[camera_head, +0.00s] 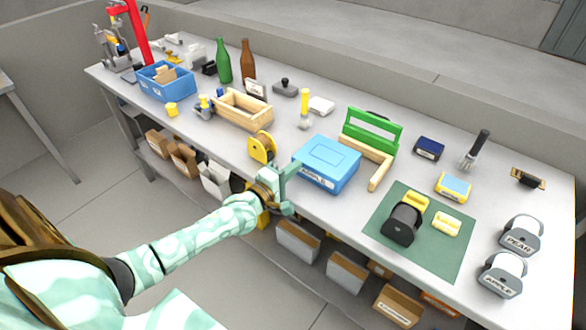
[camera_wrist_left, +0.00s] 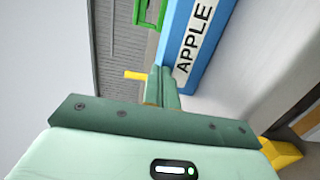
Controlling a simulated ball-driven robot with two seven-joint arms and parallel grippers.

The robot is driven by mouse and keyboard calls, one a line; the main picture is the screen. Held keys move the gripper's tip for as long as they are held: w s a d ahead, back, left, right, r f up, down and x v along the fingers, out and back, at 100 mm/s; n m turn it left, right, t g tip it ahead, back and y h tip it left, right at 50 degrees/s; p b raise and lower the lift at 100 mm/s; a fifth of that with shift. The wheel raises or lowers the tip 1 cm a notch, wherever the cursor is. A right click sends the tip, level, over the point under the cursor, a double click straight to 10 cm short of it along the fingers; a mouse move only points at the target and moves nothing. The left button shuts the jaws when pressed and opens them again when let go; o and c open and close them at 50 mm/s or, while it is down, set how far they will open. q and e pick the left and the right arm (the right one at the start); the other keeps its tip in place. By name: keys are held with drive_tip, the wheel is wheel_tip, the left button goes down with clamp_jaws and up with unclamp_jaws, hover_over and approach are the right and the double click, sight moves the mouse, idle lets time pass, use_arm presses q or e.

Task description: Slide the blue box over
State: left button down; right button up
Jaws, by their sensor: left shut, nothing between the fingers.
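The blue box (camera_head: 327,157) is closed and lies flat near the front edge of the workbench, with a white APPLE label on its front face. In the left wrist view the blue box (camera_wrist_left: 212,30) fills the upper middle. My left gripper (camera_head: 287,178) is shut and empty, at the left front corner of the box. In the left wrist view its closed fingers (camera_wrist_left: 161,84) reach up beside the labelled face. I cannot tell whether they touch it. My right gripper is not in view.
A yellow tape dispenser (camera_head: 261,147) stands to the left.

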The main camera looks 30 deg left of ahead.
sight(319, 171)
use_arm(q)
drive_tip(key=w+d, duration=0.1)
drive_tip(key=d, duration=0.1)
drive_tip(key=w+d, duration=0.3)
drive_tip(key=d, duration=0.1)
drive_tip(key=shift+w+d, duration=0.1)
drive_tip(key=shift+w, duration=0.2)
